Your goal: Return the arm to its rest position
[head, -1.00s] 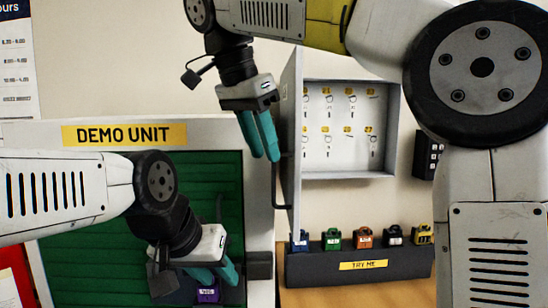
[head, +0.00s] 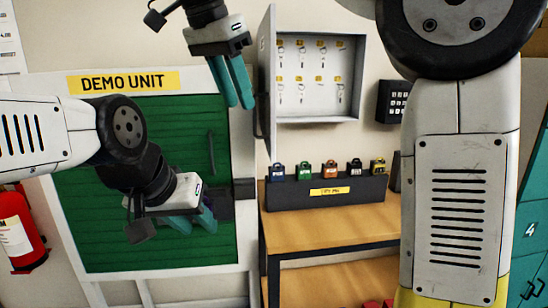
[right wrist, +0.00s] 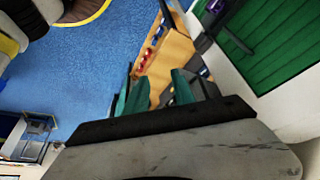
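My right gripper (head: 234,82) hangs fingers-down beside the open door of the key cabinet (head: 361,78). In the right wrist view its two teal fingers (right wrist: 158,92) stand apart with nothing between them. My left gripper (head: 192,222) is low in front of the green shutter door (head: 100,215), beneath the DEMO UNIT sign.
A dark TRY ME rack (head: 290,195) with several coloured padlocks stands on a wooden bench (head: 330,235). A keypad (head: 393,100) is right of the cabinet. A red fire extinguisher (head: 18,230) is at far left. Blue floor (right wrist: 85,75) shows open in the right wrist view.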

